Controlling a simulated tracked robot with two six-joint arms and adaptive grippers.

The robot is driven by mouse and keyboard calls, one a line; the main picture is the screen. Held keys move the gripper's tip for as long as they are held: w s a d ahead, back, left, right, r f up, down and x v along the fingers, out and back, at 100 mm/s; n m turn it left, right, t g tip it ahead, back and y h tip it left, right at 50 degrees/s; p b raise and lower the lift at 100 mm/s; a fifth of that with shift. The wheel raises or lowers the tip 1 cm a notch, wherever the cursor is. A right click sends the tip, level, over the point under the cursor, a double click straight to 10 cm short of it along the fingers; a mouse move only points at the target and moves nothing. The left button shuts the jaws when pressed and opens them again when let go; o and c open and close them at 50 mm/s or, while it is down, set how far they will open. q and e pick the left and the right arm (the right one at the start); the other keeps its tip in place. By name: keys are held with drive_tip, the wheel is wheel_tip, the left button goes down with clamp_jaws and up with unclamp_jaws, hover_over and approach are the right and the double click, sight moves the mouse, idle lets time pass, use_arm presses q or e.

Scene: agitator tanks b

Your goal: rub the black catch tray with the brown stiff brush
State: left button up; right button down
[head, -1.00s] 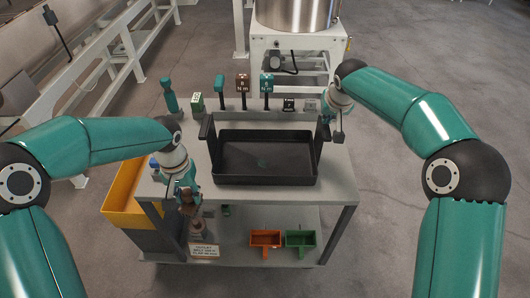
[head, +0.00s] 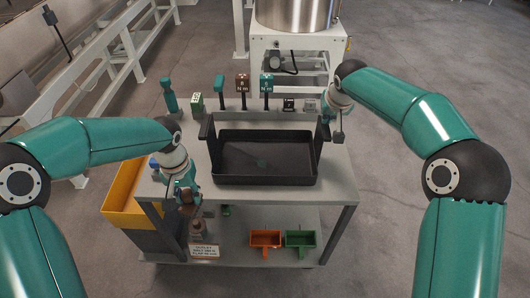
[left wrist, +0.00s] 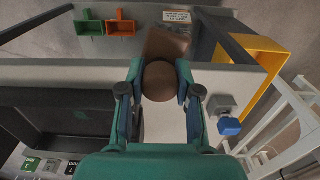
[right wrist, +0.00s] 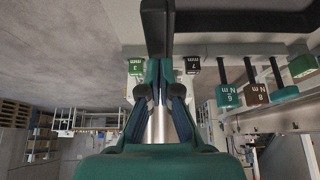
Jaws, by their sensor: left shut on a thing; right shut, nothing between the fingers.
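The black catch tray (head: 235,178) sits on the grey table, with a raised handle at each side and a small teal patch on its floor. My left gripper (head: 188,197) is at the table's front left, left of the tray and apart from it. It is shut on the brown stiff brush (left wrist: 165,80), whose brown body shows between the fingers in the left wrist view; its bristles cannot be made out. My right gripper (head: 338,130) is shut and empty beside the tray's right handle. Its closed fingers show in the right wrist view (right wrist: 158,85) near the dark handle.
Several teal, brown and black tools and blocks (head: 242,85) stand along the table's back edge. A yellow bin (head: 122,198) is at the left. An orange bin (head: 265,238) and a green bin (head: 300,238) sit on the lower shelf.

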use_arm(q)
drive_tip(key=shift+f+b, duration=0.55)
drive_tip(key=shift+f, duration=0.05)
use_arm(e)
drive_tip(key=shift+f, duration=0.7)
use_arm(q)
drive_tip(key=shift+r, duration=0.1)
use_arm(e)
drive_tip(key=shift+r, duration=0.1)
